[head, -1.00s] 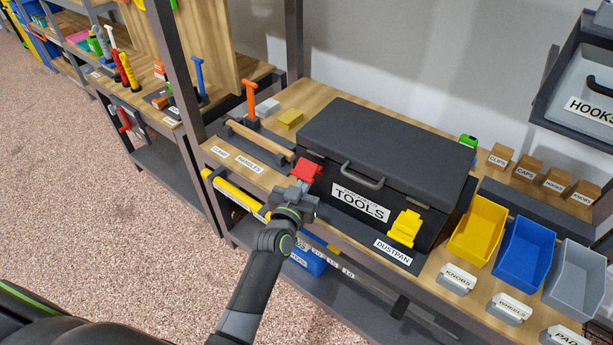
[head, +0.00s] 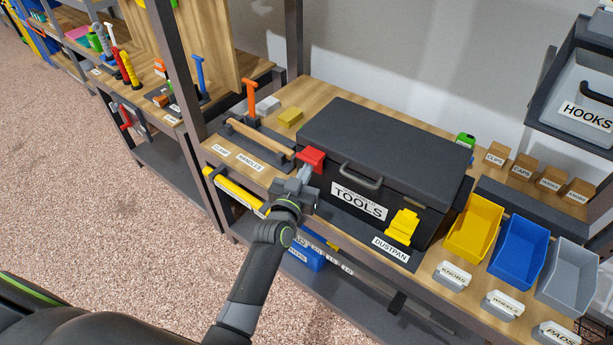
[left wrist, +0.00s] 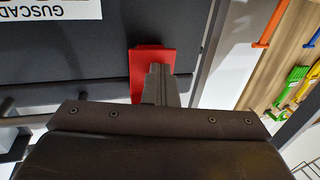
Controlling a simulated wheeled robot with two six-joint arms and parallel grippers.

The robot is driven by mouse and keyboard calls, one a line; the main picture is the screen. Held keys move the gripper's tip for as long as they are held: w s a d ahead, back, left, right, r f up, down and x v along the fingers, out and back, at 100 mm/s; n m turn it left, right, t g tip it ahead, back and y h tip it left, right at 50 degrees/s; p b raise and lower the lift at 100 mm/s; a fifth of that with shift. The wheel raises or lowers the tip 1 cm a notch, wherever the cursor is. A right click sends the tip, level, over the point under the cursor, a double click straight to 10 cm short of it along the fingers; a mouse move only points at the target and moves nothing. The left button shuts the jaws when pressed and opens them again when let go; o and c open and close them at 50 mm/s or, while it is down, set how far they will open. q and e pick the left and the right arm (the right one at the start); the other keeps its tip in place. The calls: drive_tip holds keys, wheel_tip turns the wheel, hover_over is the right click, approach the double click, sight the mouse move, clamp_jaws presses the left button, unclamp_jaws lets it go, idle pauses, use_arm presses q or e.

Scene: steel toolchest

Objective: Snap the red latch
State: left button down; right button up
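The red latch (head: 311,158) is at the left end of the front of the black toolbox (head: 385,150), near the lid's edge. It also shows in the left wrist view (left wrist: 143,68), against the dark box. My left gripper (head: 305,174) is just in front of and below the latch. Its fingers (left wrist: 160,84) are together, with nothing seen between them. The tips overlap the latch in the left wrist view and seem to touch it. A yellow latch (head: 403,227) is at the right of the toolbox front. The lid is down. My right gripper is not in view.
A yellow bin (head: 474,228), a blue bin (head: 519,252) and a grey bin (head: 567,275) stand right of the toolbox. A rack with a wooden handle (head: 258,137) and an orange tool (head: 251,98) are at its left. The floor in front is clear.

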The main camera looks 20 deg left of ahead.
use_arm(q)
drive_tip(key=s+a+b, duration=0.2)
drive_tip(key=s+b, duration=0.2)
drive_tip(key=s, duration=0.3)
drive_tip(key=shift+s+a, duration=0.15)
drive_tip(key=shift+s, duration=0.15)
idle(0.5)
